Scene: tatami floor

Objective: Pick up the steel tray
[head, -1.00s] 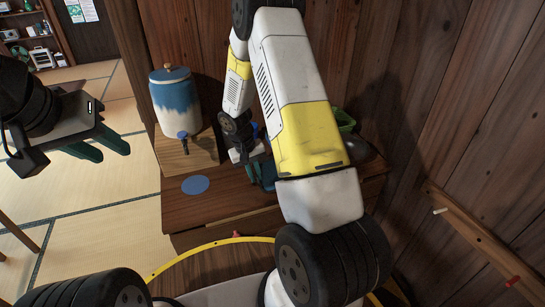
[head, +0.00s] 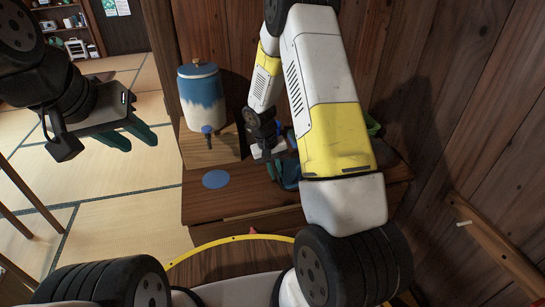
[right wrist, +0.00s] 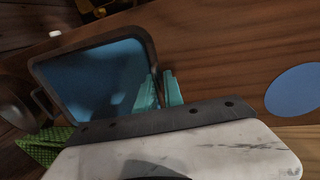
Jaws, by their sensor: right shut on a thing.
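The steel tray (right wrist: 95,82) shows in the right wrist view as a rounded rectangle with a dark rim and a bluish, reflecting inside. It is on or close above the brown wooden top. My right gripper (right wrist: 160,90) has its teal fingers at the tray's right rim and is shut on it. In the head view my right gripper (head: 287,172) is over the cabinet, and my arm hides most of the tray. My left gripper (head: 132,136) is empty, with its teal fingers apart, in the air left of the cabinet.
The wooden cabinet (head: 235,205) bears a blue-and-white dispenser (head: 203,100) on a wooden stand (head: 222,150), and a flat blue disc (head: 216,179). A green patterned thing (right wrist: 40,146) is beside the tray. A wooden wall stands behind and right. Tatami floor is open at left.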

